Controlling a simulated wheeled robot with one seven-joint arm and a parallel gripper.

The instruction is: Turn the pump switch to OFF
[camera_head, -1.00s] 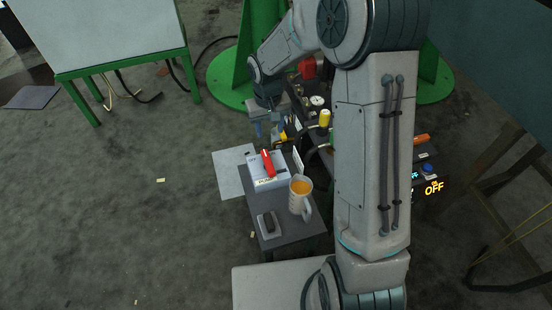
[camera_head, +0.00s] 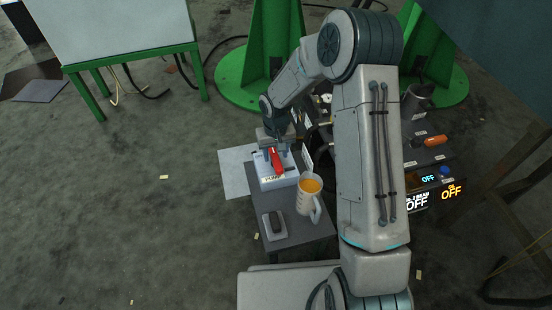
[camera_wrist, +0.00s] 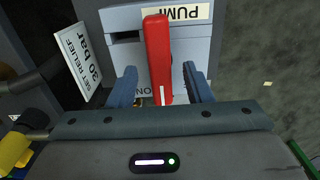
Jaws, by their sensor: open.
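The pump switch is a red lever on a light grey box (camera_head: 279,182) labelled PUMP, on a small dark table. In the wrist view the red lever (camera_wrist: 158,55) runs down the picture, its white-marked end by the partly hidden ON lettering (camera_wrist: 142,91). My gripper (camera_wrist: 160,72) is open, with one blue finger on each side of the lever and visible gaps between. In the head view my gripper (camera_head: 276,154) is at the far end of the lever (camera_head: 276,161). Any OFF mark on the box is not readable.
A jug of orange liquid (camera_head: 309,194) and a grey tray with a dark object (camera_head: 274,226) stand on the table (camera_head: 296,238) near the box. A SET RELIEF 30 bar sign (camera_wrist: 82,58) stands close beside the box. Lit OFF displays (camera_head: 451,192) are at right.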

